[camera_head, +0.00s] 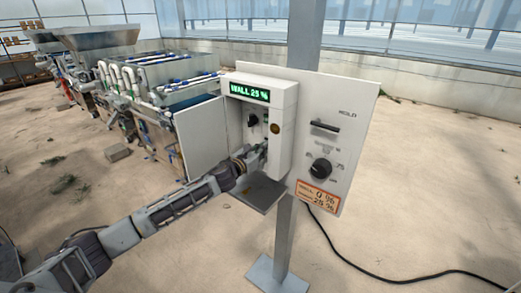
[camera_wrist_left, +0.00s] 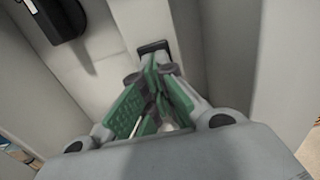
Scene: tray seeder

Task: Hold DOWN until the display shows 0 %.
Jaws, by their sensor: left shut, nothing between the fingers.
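The display (camera_head: 249,92) on the white control box (camera_head: 285,120) glows green and reads "WALL 25 %". The box's door (camera_head: 201,138) stands open to the left. My left gripper (camera_head: 262,152) reaches into the box's lower part, below a black knob (camera_head: 252,120). In the left wrist view my left gripper (camera_wrist_left: 157,68) is shut and empty. Its green-padded fingertips are at a small dark button (camera_wrist_left: 154,47), overlapping its lower edge; I cannot tell whether they press it. No lettering on the button is readable. My right gripper is not in view.
The box sits on a grey panel (camera_head: 357,105) with a slider, a dial (camera_head: 320,168) and an orange label (camera_head: 316,194), on a metal post (camera_head: 284,240). A black cable crosses the floor at right. A seeding machine (camera_head: 160,75) stands behind at left.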

